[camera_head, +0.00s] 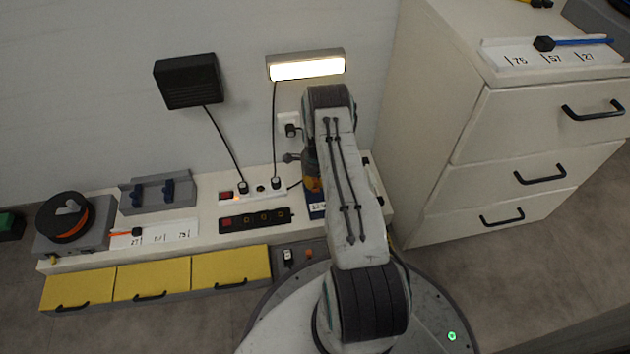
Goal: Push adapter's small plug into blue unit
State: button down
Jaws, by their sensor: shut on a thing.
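The blue unit (316,211), with a white label that seems to read 12 V, stands on the low white bench; my arm covers its right part. My gripper (312,184) points down over the blue unit and shows only as a sliver left of my forearm, with some orange and grey. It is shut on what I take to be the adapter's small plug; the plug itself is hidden. A thin dark cable (295,186) runs from the white power strip (250,190) toward the gripper. I cannot tell whether plug and unit touch.
A black power strip (255,220) lies left of the blue unit. The lit lamp (306,66) and black wall box (188,81) have cords down to the white strip. Yellow drawers (155,282) front the bench. A tall white cabinet (440,150) stands close on the right.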

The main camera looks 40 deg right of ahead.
jog(key=shift+f, duration=0.3)
dwell(0.5)
jog(key=c, duration=1.2)
grip_release()
jog(key=shift+o, duration=0.2)
notch_tip(320, 180, up, 12)
jog(key=shift+s+a, duration=0.2)
jog(key=shift+s, duration=0.2)
